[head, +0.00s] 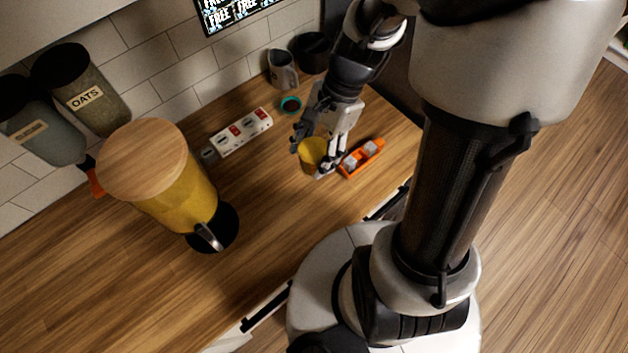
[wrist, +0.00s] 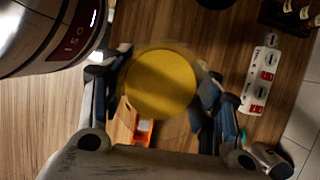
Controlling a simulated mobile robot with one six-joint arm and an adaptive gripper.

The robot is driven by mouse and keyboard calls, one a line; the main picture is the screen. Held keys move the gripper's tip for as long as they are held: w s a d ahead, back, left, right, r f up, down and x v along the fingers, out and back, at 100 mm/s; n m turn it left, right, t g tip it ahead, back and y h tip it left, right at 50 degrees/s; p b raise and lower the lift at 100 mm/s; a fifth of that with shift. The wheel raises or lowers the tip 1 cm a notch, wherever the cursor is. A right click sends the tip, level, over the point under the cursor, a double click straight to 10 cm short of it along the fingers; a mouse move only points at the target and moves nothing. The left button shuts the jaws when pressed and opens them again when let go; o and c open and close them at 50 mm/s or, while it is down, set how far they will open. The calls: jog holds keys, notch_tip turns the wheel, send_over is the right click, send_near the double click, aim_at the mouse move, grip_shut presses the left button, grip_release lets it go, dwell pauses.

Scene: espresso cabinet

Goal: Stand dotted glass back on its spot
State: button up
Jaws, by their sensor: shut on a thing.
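The glass (head: 311,150) is a yellow cup; no dots can be made out at this size. My gripper (head: 312,157) is shut on it, with one finger on each side. In the wrist view the glass (wrist: 160,84) appears as a round yellow disc between my fingers (wrist: 163,95). It looks close to upright, low over the wooden counter; I cannot tell whether its base touches. No marked spot for it can be made out.
An orange tray (head: 350,168) with pale items lies just right of my gripper. A power strip (head: 241,132), teal ring (head: 290,105), grey mug (head: 282,70) and dark cup (head: 312,52) stand behind. A yellow wood-lidded jug (head: 172,205) stands left. The counter between is clear.

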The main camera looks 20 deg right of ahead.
notch_tip(320, 180, down, 19)
jog(key=b, duration=0.6)
jog(key=shift+s+f, duration=0.1)
jog(key=shift+s, duration=0.05)
jog(key=shift+f, duration=0.15)
jog(key=o, duration=1.3)
